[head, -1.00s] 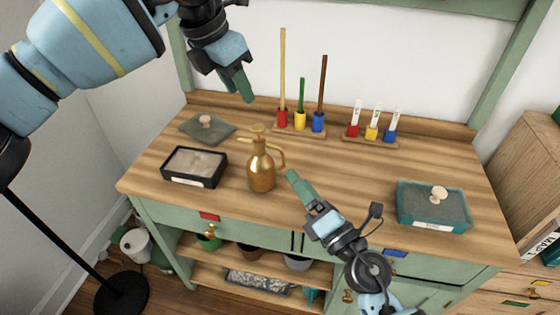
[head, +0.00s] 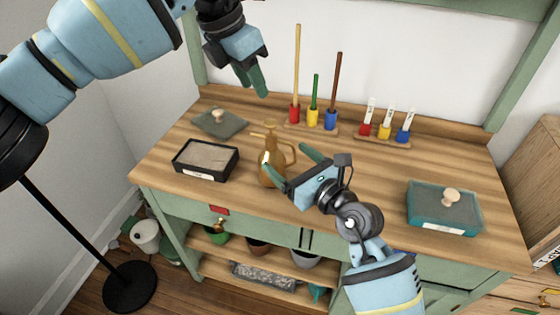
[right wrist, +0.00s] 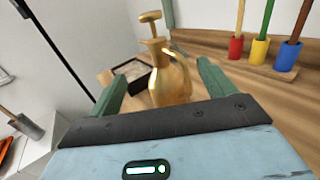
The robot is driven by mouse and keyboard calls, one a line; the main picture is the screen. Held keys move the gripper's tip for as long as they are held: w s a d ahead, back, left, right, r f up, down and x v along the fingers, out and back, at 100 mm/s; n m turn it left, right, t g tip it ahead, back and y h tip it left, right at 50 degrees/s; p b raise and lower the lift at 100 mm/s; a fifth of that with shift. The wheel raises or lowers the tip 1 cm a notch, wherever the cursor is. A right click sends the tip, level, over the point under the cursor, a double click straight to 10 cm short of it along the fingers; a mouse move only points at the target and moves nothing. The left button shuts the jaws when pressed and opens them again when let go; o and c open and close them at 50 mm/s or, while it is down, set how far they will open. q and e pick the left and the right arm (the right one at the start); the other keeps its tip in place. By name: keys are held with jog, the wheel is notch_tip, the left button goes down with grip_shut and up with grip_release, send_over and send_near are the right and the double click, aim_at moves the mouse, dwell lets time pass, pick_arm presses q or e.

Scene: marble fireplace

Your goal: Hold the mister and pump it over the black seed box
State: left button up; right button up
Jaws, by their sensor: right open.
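The brass mister (head: 270,168) stands upright on the wooden bench top, with its pump knob on top and its handle to the right. My right gripper (head: 291,168) is open at the mister's right side. In the right wrist view the mister (right wrist: 170,82) shows between and beyond the two spread green fingers (right wrist: 160,90); contact cannot be told. The black seed box (head: 206,161) stands open to the left of the mister, filled with pale soil. My left gripper (head: 257,82) hangs in the air above the back of the bench, holding nothing visible; its finger gap is unclear.
A grey-green lid (head: 219,123) with a knob lies behind the black box. A teal lidded box (head: 445,210) stands at the right. Bench top between mister and teal box is mostly clear.

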notch_tip(320, 180, down, 7)
jog(key=shift+r, duration=0.15)
jog(key=x, duration=0.5)
jog(key=shift+w+a+f, duration=0.2)
jog(key=shift+w, duration=0.1)
jog(key=shift+x, duration=0.85)
jog(key=shift+c, duration=0.4)
jog(key=c, duration=1.2)
pick_arm(q)
grip_shut()
